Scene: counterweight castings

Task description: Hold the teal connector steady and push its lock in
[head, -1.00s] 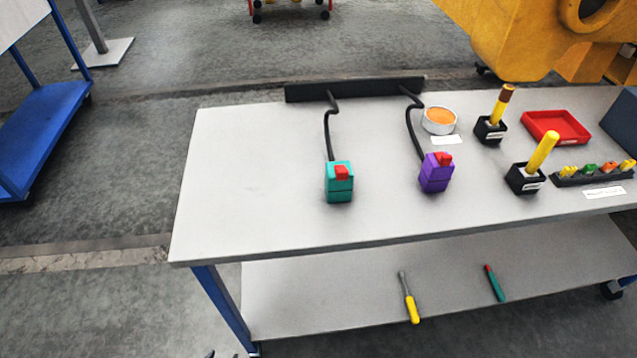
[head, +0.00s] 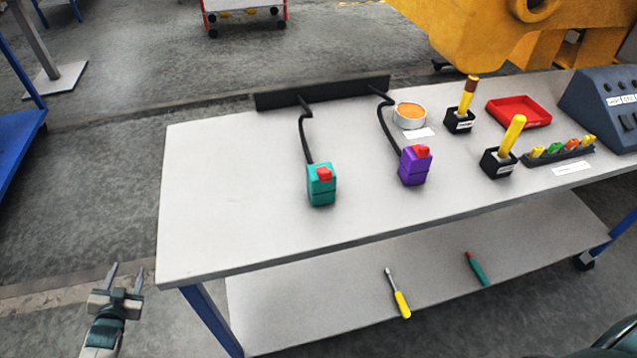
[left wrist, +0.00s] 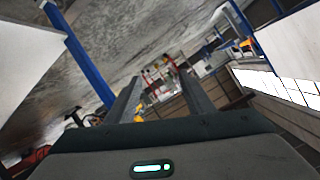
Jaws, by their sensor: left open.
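The teal connector (head: 321,188) stands on the grey table top, with a black cable running back from it. Its red lock (head: 324,173) sits on its upper part; how far in it is I cannot tell. My left gripper (head: 126,277) is open and empty in the head view, off the table's front left corner and well apart from the connector. Its two fingers (left wrist: 157,95) also show in the left wrist view with nothing between them; the connector is not recognisable there. My right gripper is not in view.
A purple connector (head: 415,168) with a red lock stands to the right. Further right are an orange-filled round tin (head: 410,116), two black holders with yellow handles, a red tray (head: 518,112) and a blue-grey console (head: 604,108). The table's left part is bare. Screwdrivers lie on the lower shelf (head: 330,290).

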